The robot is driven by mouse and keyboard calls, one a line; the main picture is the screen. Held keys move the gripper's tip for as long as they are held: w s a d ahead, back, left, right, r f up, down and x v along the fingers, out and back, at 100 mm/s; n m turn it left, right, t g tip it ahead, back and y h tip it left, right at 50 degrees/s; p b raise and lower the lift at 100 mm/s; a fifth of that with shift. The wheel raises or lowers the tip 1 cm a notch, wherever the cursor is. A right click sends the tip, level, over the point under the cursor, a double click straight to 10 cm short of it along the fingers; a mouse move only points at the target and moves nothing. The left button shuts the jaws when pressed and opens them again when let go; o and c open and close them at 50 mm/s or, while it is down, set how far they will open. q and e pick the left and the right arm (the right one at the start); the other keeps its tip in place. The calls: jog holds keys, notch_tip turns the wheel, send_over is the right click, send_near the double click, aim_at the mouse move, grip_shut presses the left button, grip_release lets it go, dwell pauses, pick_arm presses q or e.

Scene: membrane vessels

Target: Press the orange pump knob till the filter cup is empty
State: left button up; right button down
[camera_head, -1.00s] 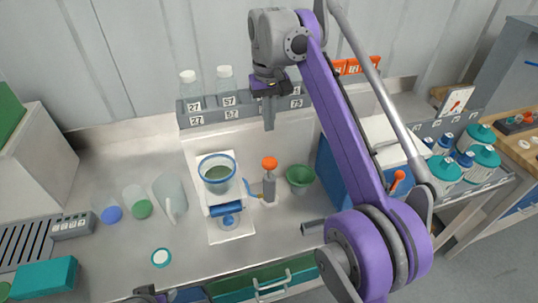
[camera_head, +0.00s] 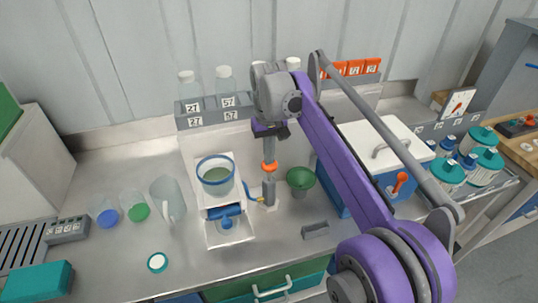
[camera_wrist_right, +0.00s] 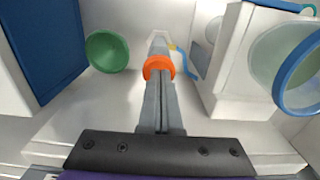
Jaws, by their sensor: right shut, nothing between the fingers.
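The orange pump knob (camera_head: 269,167) tops a grey upright pump (camera_head: 268,188) right of the filter cup. The filter cup (camera_head: 215,185) has a blue rim and dull green contents, and stands on a white stand. My right gripper (camera_head: 269,156) points down with its shut, empty fingers at the top of the knob. In the right wrist view the knob (camera_wrist_right: 158,66) shows just past the fingertips (camera_wrist_right: 160,84); whether they touch it I cannot tell. The filter cup (camera_wrist_right: 290,72) is partly cut off there. My left gripper is out of view.
A green funnel (camera_head: 300,179) stands close right of the pump, with a blue cooler box (camera_head: 334,188) beyond it. A grey bottle rack (camera_head: 208,117) is behind. A clear jug (camera_head: 168,198) stands left. A small grey block (camera_head: 315,230) lies in front.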

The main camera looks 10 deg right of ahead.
aim_at(269, 168)
notch_tip(269, 168, down, 5)
jog(key=shift+s+r+b, duration=0.1)
jog(key=shift+b, duration=0.95)
jog(key=shift+s, duration=0.1)
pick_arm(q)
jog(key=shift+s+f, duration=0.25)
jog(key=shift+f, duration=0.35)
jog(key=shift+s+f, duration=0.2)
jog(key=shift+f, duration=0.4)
pick_arm(e)
jog(key=shift+a, duration=0.1)
notch_tip(269, 168, up, 6)
jog(key=p, duration=0.3)
jog(key=shift+p, duration=0.35)
pick_arm(q)
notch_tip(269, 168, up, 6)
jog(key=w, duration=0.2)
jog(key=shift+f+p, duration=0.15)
jog(key=shift+p, duration=0.25)
pick_arm(e)
notch_tip(269, 168, up, 8)
jog(key=shift+r, duration=0.25)
